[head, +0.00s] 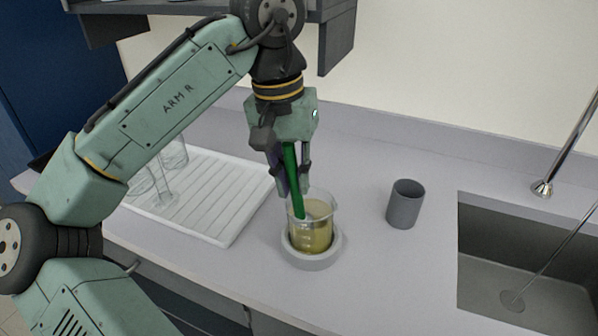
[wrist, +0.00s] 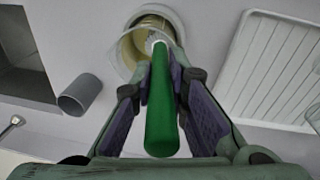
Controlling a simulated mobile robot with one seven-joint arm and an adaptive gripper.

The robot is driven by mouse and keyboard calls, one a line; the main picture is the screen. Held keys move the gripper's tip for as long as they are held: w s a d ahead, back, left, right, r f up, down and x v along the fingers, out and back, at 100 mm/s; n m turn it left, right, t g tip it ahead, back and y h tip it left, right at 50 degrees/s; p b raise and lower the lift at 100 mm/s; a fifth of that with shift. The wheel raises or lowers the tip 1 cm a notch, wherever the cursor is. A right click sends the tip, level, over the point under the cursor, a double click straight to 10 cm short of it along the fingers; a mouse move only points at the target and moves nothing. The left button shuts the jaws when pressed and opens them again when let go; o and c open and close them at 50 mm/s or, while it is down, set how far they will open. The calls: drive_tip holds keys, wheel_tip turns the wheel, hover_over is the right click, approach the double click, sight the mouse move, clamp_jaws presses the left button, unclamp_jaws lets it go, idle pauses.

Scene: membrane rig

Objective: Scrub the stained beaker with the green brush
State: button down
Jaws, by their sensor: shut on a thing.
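The stained beaker (head: 318,231) is clear glass with a yellow-brown tint and stands upright in a round light-grey holder (head: 312,261) on the counter. My gripper (head: 291,186) is above the beaker, shut on the green brush (head: 291,165). The brush points down, slightly tilted, with its lower end inside the beaker's mouth. In the wrist view the green handle (wrist: 162,110) lies between both finger pads, and its pale bristle end reaches into the beaker (wrist: 138,48). How deep the bristles sit, and whether they touch the glass, I cannot tell.
A grey cup (head: 405,204) stands to the right of the beaker. A sink (head: 525,265) with a metal tap (head: 543,187) is at the right. A white ribbed drying rack (head: 205,200) with glassware is at the left. A shelf hangs above.

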sight(291, 156)
drive_tip(key=shift+a, duration=0.2)
drive_tip(key=shift+r, duration=2)
drive_tip(key=shift+f+b, duration=0.8)
drive_tip(key=shift+f, duration=1.2)
drive_tip(key=shift+d, duration=0.15)
drive_tip(key=shift+d+p, duration=0.35)
drive_tip(key=shift+d, duration=0.5)
drive_tip(key=shift+s, duration=0.15)
